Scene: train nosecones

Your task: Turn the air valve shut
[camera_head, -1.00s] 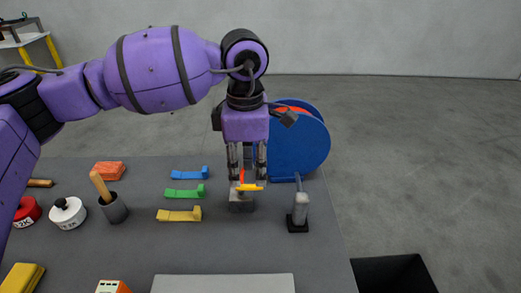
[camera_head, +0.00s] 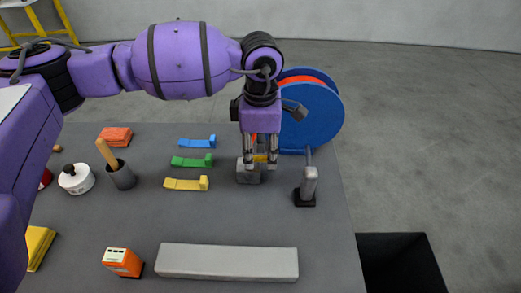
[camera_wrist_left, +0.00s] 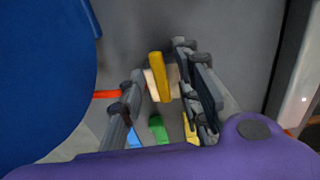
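The air valve shows as a grey block (camera_head: 247,175) on the table with a yellow handle (camera_head: 260,158) on top. A red part (camera_head: 254,139) shows behind the fingers. My left gripper (camera_head: 260,163) points down over the valve. In the left wrist view, the yellow handle (camera_wrist_left: 159,77) lies between the two spread fingers of my left gripper (camera_wrist_left: 163,100), with a pale piece under it. The fingers look apart from the handle, but contact is hard to tell. My right gripper is out of view.
A blue reel (camera_head: 316,116) stands close behind the valve, and a grey upright tool (camera_head: 309,184) on a black base to its right. Blue (camera_head: 198,142), green (camera_head: 193,161) and yellow (camera_head: 187,184) pieces lie left. A long grey bar (camera_head: 228,262) lies in front.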

